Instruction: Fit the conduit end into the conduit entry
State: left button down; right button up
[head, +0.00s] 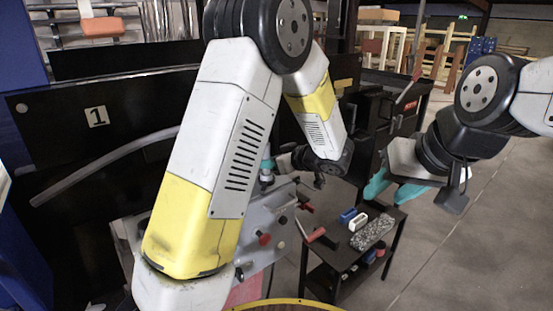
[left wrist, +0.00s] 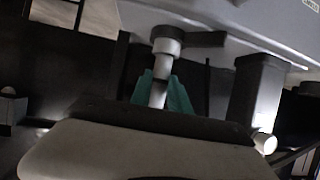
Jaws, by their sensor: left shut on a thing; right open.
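A long grey conduit (head: 105,165) slants up from the left across the black panel and passes behind my left arm. My left gripper (head: 267,166) is mostly hidden by its arm; a bit of teal finger shows beside the grey machine panel (head: 262,218). In the left wrist view its teal fingers are shut around a pale, round conduit end (left wrist: 158,94). A wider grey collar (left wrist: 167,40) lies in line just beyond the fingers, against the grey housing. Whether the conduit sits inside the collar, I cannot tell. My right gripper (head: 392,189) is open and empty, right of the panel.
A black cart (head: 350,258) with a blue block, a white block and a speckled piece stands below my right gripper. Red-handled parts (head: 318,235) stick out near the panel. In the left wrist view a dark block (left wrist: 257,88) stands right of the fingers. Floor at right is clear.

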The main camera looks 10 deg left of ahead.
pick_arm(q)
jog(key=shift+f, duration=1.1)
jog(key=c, duration=1.2)
grip_release()
jog(key=shift+o, duration=0.2)
jog(key=v, duration=0.7)
jog(key=shift+s+d, duration=0.25)
jog(key=shift+d, duration=0.1)
